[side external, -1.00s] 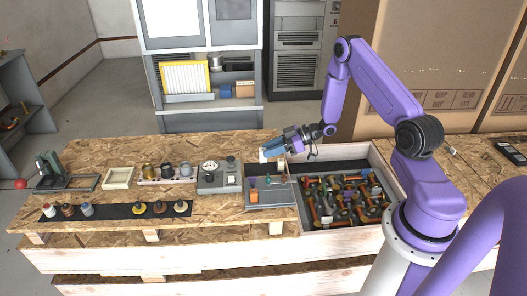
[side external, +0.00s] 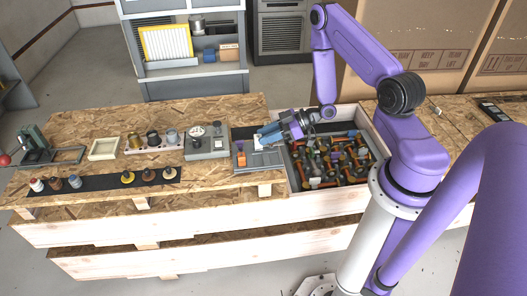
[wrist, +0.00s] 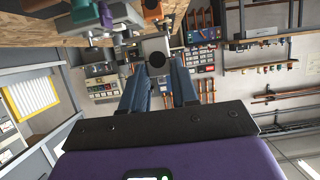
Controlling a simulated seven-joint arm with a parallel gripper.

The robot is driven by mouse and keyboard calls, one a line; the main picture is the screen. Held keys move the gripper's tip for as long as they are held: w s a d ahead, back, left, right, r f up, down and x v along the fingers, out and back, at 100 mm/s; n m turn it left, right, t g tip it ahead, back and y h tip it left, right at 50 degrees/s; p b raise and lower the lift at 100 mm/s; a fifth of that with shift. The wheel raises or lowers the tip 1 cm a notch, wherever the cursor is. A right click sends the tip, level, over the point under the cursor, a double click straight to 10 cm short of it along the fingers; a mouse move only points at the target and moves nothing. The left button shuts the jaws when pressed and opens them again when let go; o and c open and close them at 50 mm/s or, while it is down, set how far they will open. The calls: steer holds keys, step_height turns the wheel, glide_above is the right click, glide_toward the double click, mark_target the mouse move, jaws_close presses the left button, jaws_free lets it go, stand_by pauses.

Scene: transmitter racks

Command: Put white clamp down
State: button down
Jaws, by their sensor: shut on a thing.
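My gripper (side external: 264,136), with blue fingers, is shut on the white clamp (side external: 258,144) at the right part of the wooden bench. In the wrist view the clamp (wrist: 154,46) is a pale block with a dark round face, between the fingertips (wrist: 157,65). The clamp is over or on the grey fixture (side external: 243,160); I cannot tell whether it touches. The fingers partly hide the clamp in the side view.
A wooden bin (side external: 285,186) full of orange-handled and dark parts is right of the fixture. A grey dial box (side external: 206,142), a block with several cups (side external: 153,141) and a cream frame (side external: 103,149) stand to the left. Several small knobs line a black strip (side external: 100,184) in front.

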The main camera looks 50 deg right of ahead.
steer(key=shift+f, duration=3.1)
steer(key=shift+f, duration=0.3)
steer(key=c, duration=0.9)
jaws_free()
steer(key=shift+o, duration=0.2)
